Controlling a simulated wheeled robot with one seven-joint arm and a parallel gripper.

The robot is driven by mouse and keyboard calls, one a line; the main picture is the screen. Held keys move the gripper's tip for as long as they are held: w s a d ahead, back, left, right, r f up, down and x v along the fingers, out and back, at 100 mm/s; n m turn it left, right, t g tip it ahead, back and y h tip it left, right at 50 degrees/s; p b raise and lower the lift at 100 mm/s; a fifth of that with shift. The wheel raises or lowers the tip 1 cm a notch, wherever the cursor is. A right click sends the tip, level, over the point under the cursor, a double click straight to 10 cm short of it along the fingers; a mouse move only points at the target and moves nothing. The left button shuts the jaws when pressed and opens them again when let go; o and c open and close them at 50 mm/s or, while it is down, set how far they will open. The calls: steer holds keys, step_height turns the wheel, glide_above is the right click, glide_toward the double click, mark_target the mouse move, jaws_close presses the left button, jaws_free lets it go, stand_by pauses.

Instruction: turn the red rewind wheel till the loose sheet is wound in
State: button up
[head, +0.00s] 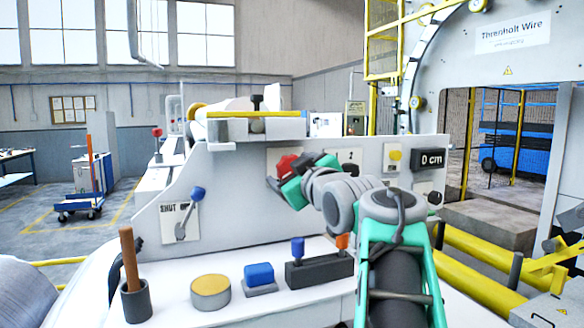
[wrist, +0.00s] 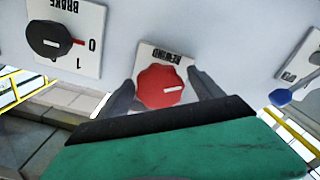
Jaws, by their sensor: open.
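The red rewind wheel (head: 287,163) is on the upright grey panel, partly covered by my gripper (head: 284,181) in the head view. In the wrist view, which looks upside down, the red wheel (wrist: 162,87) has a white pointer mark and a REWIND plate (wrist: 160,56). My gripper (wrist: 163,92) is open, its grey fingers on either side of the wheel. I cannot tell whether the fingers touch it. A white roll (head: 225,106) sits on top of the machine; I cannot make out a loose sheet. A display (head: 432,159) reads 0 cm.
A black brake knob (wrist: 50,40) is beside the wheel. A blue-knobbed lever (head: 190,215) marked SHUT is on the panel's left. The white ledge holds a wooden-handled tool in a cup (head: 136,300), a yellow-topped tin (head: 210,291), a blue block (head: 259,275) and a dark holder (head: 318,270).

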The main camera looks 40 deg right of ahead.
steer(key=c, duration=1.3)
steer(key=shift+f, duration=0.1)
steer(key=m+b, duration=0.2)
steer(key=m, duration=0.1)
steer(key=shift+f+m, duration=0.1)
steer(key=shift+m, duration=0.2)
steer(key=shift+m+b, duration=0.35)
steer(key=shift+m, duration=0.55)
steer(key=m, duration=0.6)
steer(key=shift+a+b, duration=0.1)
steer(key=shift+b, duration=0.25)
steer(key=m, duration=0.6)
steer(key=shift+r+m+p, duration=0.25)
steer(key=shift+m+p, duration=0.05)
steer(key=shift+m, duration=0.1)
steer(key=m+p, duration=0.1)
steer(key=m, duration=0.4)
steer(key=shift+m, duration=0.4)
